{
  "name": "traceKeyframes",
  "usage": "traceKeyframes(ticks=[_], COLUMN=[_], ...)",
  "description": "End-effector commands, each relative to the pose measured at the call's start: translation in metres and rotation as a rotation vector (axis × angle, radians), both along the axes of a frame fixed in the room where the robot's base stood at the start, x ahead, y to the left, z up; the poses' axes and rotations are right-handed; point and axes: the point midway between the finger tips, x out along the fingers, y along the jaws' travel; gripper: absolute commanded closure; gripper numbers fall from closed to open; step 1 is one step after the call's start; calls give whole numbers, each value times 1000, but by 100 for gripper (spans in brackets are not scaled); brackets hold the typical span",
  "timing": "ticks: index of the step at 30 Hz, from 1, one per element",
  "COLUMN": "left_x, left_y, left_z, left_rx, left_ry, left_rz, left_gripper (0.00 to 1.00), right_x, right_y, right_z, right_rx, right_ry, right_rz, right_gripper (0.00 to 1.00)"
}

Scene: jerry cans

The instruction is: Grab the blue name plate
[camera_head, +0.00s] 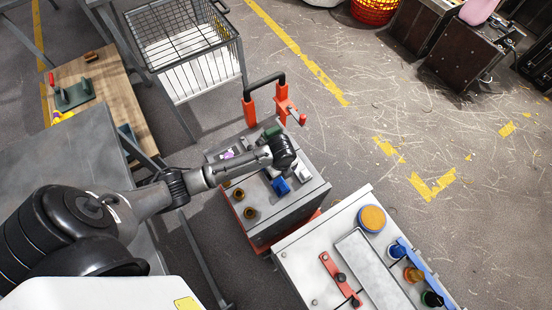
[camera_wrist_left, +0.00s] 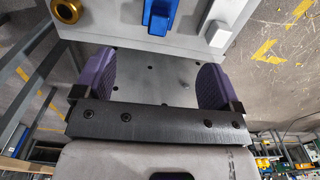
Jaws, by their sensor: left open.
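A blue piece, which I take for the blue name plate (camera_head: 281,187), sits on top of the grey cabinet (camera_head: 290,208) in the head view. It also shows at the top of the left wrist view (camera_wrist_left: 160,17), partly cut off by the frame edge. My left gripper (camera_wrist_left: 155,72) is open, with its two purple fingers wide apart and nothing held between them. The blue piece lies beyond the fingertips, apart from them. In the head view my left wrist is over the cabinet, and the fingers are hard to make out. My right gripper is not in view.
Brass rings (camera_head: 250,212) sit on the cabinet beside the blue piece. A red handle frame (camera_head: 249,112) rises at the cabinet's far end. A second panel box (camera_head: 318,285) stands close at the lower right. A wire cart (camera_head: 190,50) stands behind.

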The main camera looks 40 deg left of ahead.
Motion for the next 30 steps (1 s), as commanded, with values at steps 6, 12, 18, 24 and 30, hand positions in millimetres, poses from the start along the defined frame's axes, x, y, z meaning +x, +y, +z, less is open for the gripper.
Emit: traceKeyframes(ticks=[6,12,18,24,30], left_x=[3,2,3,2,-2], left_y=[3,3,3,3,2], left_z=[-34,-67,-86,-94,-122], left_rx=[4,4,3,3,2], left_ry=[7,7,5,4,7], left_rz=[-19,-19,-18,-19,-17], left_gripper=[11,11,11,11,11], right_x=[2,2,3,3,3], right_y=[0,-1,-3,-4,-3], right_z=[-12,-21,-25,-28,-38], right_rx=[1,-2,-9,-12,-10], right_ry=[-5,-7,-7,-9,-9], right_rz=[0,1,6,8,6], right_gripper=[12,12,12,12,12])
